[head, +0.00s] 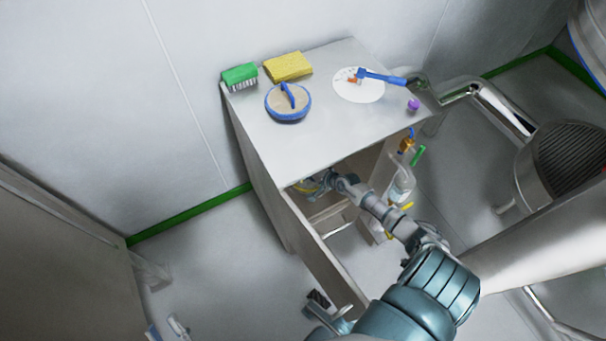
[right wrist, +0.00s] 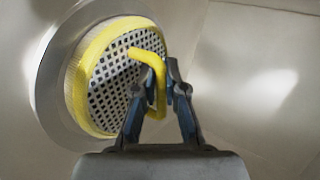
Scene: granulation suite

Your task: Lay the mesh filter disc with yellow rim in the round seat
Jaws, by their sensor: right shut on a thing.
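The mesh filter disc (right wrist: 125,80) has a thick yellow rim and a bent yellow handle, and shows large in the right wrist view. My right gripper (right wrist: 160,85) is shut on the handle. The round seat (right wrist: 52,85) is a grey ring around and behind the disc; I cannot tell whether the disc lies flat in it. In the head view my right arm reaches into the open cabinet (head: 250,155), where a bit of yellow rim (head: 305,186) shows beside the gripper. My left gripper (head: 325,308) is low in the head view, its jaw state unclear.
On the cabinet top are a green brush (head: 240,73), a yellow sponge (head: 288,67), a round blue-rimmed disc (head: 288,103), a white round sheet (head: 362,92) with a blue-handled tool (head: 385,78), and a purple item (head: 413,104). A bottle and valves hang at the cabinet's right. Metal pipes stand at right.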

